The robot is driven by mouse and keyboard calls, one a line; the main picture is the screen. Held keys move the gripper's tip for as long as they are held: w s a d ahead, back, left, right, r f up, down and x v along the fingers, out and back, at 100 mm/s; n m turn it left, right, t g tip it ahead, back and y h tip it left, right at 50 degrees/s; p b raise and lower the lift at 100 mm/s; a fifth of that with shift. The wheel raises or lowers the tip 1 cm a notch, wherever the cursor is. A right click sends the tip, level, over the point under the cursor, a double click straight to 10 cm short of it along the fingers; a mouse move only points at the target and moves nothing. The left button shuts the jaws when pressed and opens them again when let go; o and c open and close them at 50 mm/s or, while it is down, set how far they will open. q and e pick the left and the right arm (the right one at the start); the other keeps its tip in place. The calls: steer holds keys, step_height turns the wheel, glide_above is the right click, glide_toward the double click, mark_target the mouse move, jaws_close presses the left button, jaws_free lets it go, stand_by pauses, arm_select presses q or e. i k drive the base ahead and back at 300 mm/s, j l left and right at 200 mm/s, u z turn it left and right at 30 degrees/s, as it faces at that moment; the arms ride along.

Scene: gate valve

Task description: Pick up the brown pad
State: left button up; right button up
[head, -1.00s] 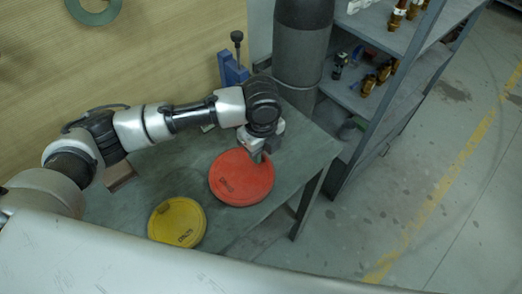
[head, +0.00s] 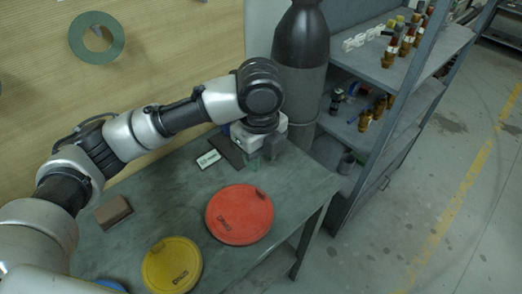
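A brown block-like pad (head: 113,212) lies on the grey-green workbench (head: 190,205) at the left, below my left arm's forearm. A flat dark piece (head: 226,151), possibly dark brown, lies at the back of the bench beside a small white label plate (head: 208,159). My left gripper (head: 254,165) points down over the back right of the bench, just right of the dark piece and well away from the brown pad. Its fingers are small and partly hidden, so their opening is unclear. My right gripper is not in view.
A red disc (head: 240,214) and a yellow disc (head: 172,265) lie on the bench's front part. A dark gas cylinder (head: 300,75) stands behind the bench. Metal shelves (head: 400,75) with brass fittings stand at the right. The floor at the right is clear.

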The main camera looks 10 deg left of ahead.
mark_target(113, 212)
steer(key=k, duration=1.5)
